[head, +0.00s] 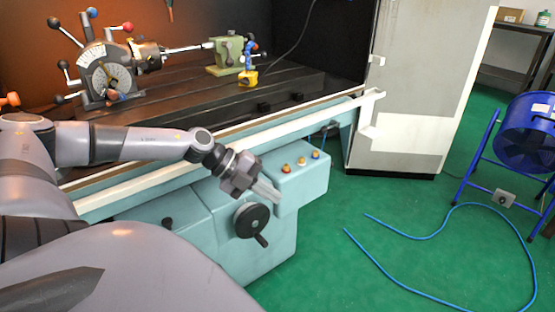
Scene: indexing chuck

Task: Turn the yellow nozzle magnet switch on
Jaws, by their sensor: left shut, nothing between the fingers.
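The yellow magnet base (248,79) with its blue jointed nozzle (250,56) stands upright on the dark machine table, at the front of the green tailstock. Its switch is too small to make out, so I cannot tell its setting. My left gripper (270,193) is shut and empty. It is in front of the machine's pale front rail, well below and nearer than the yellow base, close to the control box and above the black handwheel. My right gripper is not in view.
A grey indexing chuck (107,72) with ball-ended levers stands left on the table; the green tailstock (226,52) is right of it. The black handwheel (251,220) and button box (300,180) project in front. A white cabinet (415,90) stands right. A blue hose lies on green floor.

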